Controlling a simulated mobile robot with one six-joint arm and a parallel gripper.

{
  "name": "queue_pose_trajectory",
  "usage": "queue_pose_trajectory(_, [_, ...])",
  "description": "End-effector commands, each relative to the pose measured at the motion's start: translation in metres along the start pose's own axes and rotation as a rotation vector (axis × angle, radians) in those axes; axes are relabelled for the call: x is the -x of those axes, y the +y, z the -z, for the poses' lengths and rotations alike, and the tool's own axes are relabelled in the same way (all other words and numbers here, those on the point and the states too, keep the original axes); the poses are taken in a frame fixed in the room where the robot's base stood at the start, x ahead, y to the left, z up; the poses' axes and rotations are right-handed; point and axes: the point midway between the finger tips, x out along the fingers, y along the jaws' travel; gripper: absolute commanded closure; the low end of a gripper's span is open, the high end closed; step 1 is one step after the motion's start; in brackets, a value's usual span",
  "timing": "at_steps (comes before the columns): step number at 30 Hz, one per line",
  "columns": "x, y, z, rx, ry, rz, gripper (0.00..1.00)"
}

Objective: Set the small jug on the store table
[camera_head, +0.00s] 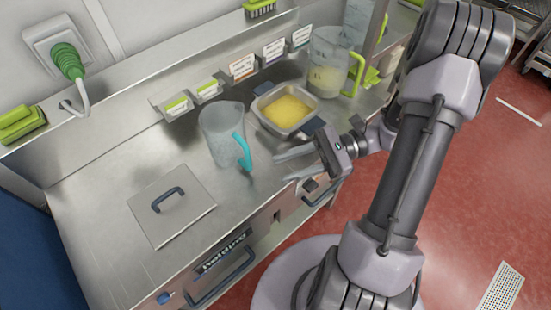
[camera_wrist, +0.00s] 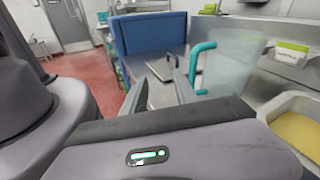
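A clear jug with a teal handle (camera_head: 216,132) stands upright on the steel worktop and looks empty. It also shows in the wrist view (camera_wrist: 232,68), to the right of the fingers. A second clear jug with a lime-green handle (camera_head: 328,62) stands farther back, with pale contents low inside. My gripper (camera_head: 285,166) is open and empty, to the right of the teal handle and apart from it. Its two fingers (camera_wrist: 160,90) show spread in the wrist view. I cannot tell which surface, if any, is the store table.
A steel pan of yellow contents (camera_head: 262,97) sits behind my gripper. A flat steel lid with a dark handle (camera_head: 192,215) lies on the worktop at front left. Label holders (camera_head: 205,92) line the back. A blue panel (camera_wrist: 150,32) stands beyond the worktop. Bare steel lies left of the teal-handled jug.

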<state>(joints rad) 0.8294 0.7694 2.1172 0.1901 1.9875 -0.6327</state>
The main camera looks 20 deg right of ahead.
Motion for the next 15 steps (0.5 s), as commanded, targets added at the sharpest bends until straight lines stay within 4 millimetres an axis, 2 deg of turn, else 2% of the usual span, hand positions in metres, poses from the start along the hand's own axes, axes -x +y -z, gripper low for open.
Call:
queue_pose_trajectory(1, [-0.017, 0.007, -0.021, 0.083, 0.116, -0.136, 0.65])
queue_pose_trajectory(3, [-0.035, 0.024, -0.041, 0.213, 0.305, -0.323, 0.65])
queue_pose_trajectory(7, [-0.051, 0.047, -0.072, 0.533, 0.680, -0.580, 0.65])
queue_pose_trajectory(9, [-0.053, 0.051, -0.089, 0.738, 0.870, -0.645, 0.65])
queue_pose_trajectory(12, [-0.054, 0.048, -0.114, 1.010, 1.073, -0.648, 0.65])
queue_pose_trajectory(15, [-0.056, 0.044, -0.135, 1.204, 1.189, -0.602, 0.65])
